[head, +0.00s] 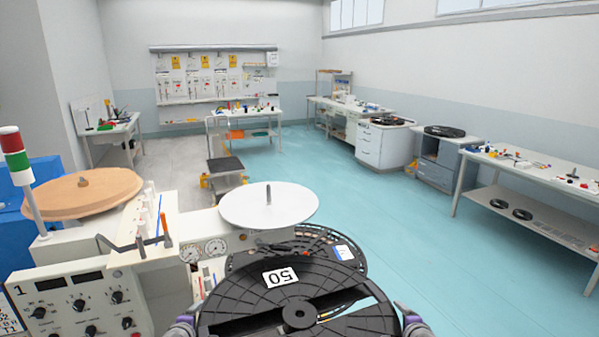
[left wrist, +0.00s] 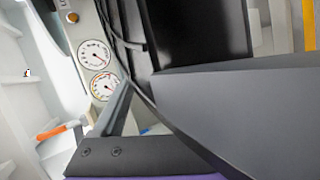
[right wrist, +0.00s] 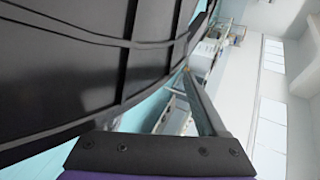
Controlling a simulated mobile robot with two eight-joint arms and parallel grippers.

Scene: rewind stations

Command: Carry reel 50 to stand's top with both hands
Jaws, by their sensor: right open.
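Reel 50 (head: 285,295) is a large black spoked reel with a white label reading 50, upside down to me, at the bottom of the head view. It overlaps another black reel (head: 330,250) just beyond it. My left gripper (head: 184,325) is at its left edge and my right gripper (head: 414,325) at its right edge; their fingertips are hidden in the head view. Dark surfaces hide most of the left jaw in the left wrist view. The right jaw is open beside the reel's black underside (right wrist: 70,70). I cannot tell which support is the stand.
A machine with gauges (head: 200,252), a white turntable (head: 268,205) with a spindle and a tan disc (head: 85,192) stands close at the left. A grey cabinet (head: 437,170) and a white cabinet (head: 383,150) bear black reels further off. Blue floor (head: 440,260) is clear at right.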

